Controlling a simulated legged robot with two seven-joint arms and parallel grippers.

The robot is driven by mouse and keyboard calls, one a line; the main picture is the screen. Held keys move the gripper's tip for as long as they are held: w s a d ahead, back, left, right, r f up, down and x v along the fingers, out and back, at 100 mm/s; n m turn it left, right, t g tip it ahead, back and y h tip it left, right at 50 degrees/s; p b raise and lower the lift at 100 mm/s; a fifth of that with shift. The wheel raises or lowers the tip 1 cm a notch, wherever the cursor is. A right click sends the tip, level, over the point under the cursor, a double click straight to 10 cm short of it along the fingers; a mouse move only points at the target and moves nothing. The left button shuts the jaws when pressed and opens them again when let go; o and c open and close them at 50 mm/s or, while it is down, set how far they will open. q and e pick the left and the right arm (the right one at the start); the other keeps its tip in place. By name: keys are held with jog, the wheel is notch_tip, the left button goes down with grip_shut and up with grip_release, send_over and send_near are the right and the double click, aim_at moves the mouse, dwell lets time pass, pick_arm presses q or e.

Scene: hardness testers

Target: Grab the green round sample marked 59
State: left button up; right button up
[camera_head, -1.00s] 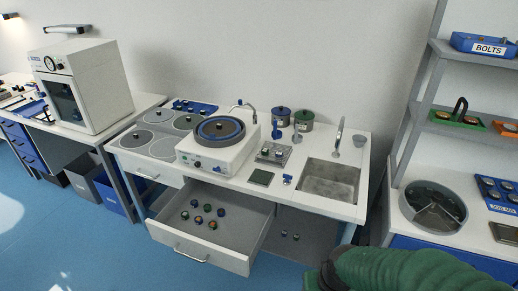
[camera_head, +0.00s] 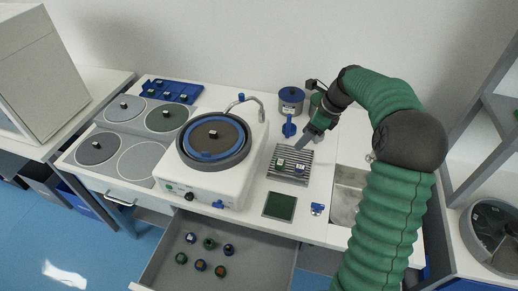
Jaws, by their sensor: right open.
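Two small round samples sit on a grey ribbed tray (camera_head: 290,178) right of the polishing machine. The left one (camera_head: 281,163) looks greenish on top; the other (camera_head: 299,169) looks dark with a pale top. More small round samples lie in the open drawer, including green-looking ones (camera_head: 209,243) and (camera_head: 181,258). No number is readable, so I cannot tell which is marked 59. My right gripper (camera_head: 300,150) is open and empty, pointing down-left just above the back of the ribbed tray. My left gripper is out of view.
The white polishing machine (camera_head: 192,180) with its round wheel stands left of the tray. A green square pad (camera_head: 280,206) and a small blue item (camera_head: 317,209) lie in front. The drawer (camera_head: 262,262) stands open.

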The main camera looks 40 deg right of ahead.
aim_at(282, 162)
jog(key=x, duration=0.3)
jog(key=a+x, duration=0.1)
jog(key=x, duration=0.2)
jog(key=a+b+x, duration=0.1)
jog(key=x, duration=0.2)
jog(key=shift+s+r, duration=0.15)
jog(key=shift+s, duration=0.1)
jog(key=f, duration=0.2)
jog(key=w+d+f, duration=0.1)
jog(key=shift+w+f, duration=0.1)
jog(key=shift+f, duration=0.15)
jog(key=f, duration=0.1)
jog(key=w+a+f, duration=0.1)
jog(key=f, duration=0.1)
jog(key=shift+w+a, duration=0.35)
jog(key=shift+a, duration=0.05)
jog(key=shift+d, duration=0.1)
jog(key=c, duration=0.4)
jog(key=shift+d, duration=0.25)
jog(key=c, duration=0.4)
grip_shut()
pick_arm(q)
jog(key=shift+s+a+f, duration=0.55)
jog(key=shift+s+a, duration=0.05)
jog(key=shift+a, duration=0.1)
pick_arm(e)
jog(key=shift+a, duration=0.15)
